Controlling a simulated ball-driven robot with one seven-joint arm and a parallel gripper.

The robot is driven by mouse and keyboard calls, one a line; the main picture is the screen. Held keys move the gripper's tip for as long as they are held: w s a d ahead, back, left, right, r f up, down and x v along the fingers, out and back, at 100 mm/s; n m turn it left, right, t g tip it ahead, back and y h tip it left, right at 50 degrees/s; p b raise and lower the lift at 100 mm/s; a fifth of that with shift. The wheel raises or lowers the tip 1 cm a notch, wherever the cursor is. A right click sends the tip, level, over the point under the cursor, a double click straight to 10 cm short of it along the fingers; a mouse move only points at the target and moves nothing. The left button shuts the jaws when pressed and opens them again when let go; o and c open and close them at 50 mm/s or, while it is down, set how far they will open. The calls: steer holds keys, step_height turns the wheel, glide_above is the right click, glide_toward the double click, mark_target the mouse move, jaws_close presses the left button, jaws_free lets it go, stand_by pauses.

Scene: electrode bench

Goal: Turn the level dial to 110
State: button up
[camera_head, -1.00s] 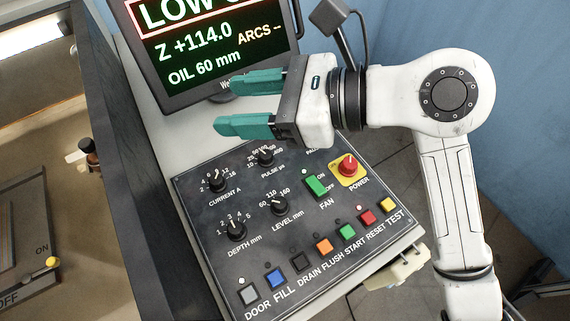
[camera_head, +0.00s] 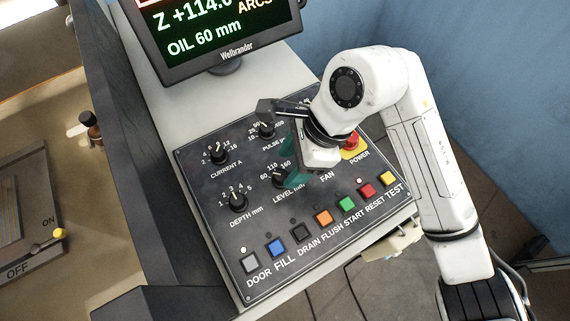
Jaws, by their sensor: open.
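The level dial (camera_head: 278,179) is a small black knob on the dark control panel, with 60, 110 and 160 printed around it. Its white pointer mark is too small and too covered to read now. The jaws are open, but the fingers are mostly hidden behind the wrist. The screen (camera_head: 220,30) reads OIL 60 mm.
The current dial (camera_head: 219,156), depth dial (camera_head: 237,203) and pulse dial (camera_head: 266,130) stand close by on the panel. A red power knob (camera_head: 351,142) is partly behind my wrist. A row of coloured buttons (camera_head: 323,218) runs along the front. The fan switch is hidden.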

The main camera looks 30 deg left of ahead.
mark_target(282, 174)
steer(key=shift+x, duration=1.8)
steer(key=shift+c, duration=0.4)
steer(key=c, duration=0.9)
jaws_close()
